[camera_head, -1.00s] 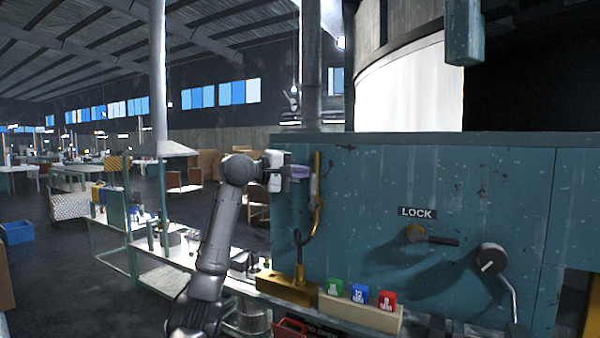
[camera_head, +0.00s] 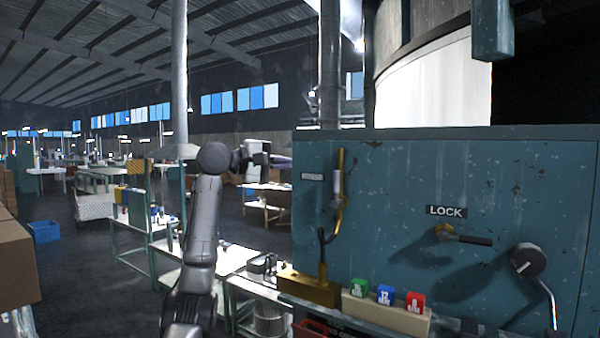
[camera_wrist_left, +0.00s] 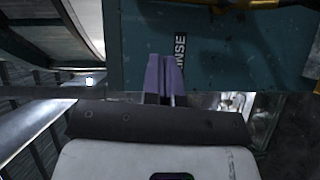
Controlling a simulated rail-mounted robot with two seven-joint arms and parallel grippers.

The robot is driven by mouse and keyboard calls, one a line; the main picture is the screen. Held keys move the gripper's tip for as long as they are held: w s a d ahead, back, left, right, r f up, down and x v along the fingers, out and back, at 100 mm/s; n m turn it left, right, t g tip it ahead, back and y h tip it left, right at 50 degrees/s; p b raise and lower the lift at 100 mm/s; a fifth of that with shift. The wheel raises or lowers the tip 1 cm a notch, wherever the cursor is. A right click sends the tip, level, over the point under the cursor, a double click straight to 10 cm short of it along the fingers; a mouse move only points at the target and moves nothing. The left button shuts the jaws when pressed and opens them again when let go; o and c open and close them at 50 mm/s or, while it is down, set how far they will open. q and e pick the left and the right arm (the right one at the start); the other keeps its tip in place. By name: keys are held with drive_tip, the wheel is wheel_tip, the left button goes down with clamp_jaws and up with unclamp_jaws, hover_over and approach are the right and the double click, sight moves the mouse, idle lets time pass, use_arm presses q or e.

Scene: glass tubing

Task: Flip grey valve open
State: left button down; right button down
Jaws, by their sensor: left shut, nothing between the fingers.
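A teal panel (camera_head: 400,180) carries a brass pipe (camera_head: 341,215) near its left edge, with a short grey fitting (camera_head: 337,183) on it beside the RINSE label (camera_head: 312,177). I cannot tell for sure that this fitting is the grey valve, or its setting. My left gripper (camera_head: 282,161) is shut and empty, just left of the panel's edge and apart from the fitting. In the left wrist view its purple fingers (camera_wrist_left: 165,77) are together, with the RINSE label (camera_wrist_left: 180,53) beyond their tips. Part of the brass pipe (camera_wrist_left: 250,4) shows at that view's top edge.
A brass LOCK handle (camera_head: 463,236) with a dark grip and a round dark knob with a silver lever (camera_head: 530,262) are further right. Green, blue and red blocks (camera_head: 385,295) sit on a ledge below. Worktables (camera_head: 225,262) stand behind my left arm.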

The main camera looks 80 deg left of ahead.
use_arm(q)
drive_tip(key=shift+b+v, duration=0.3)
drive_tip(key=shift+v, duration=1.2)
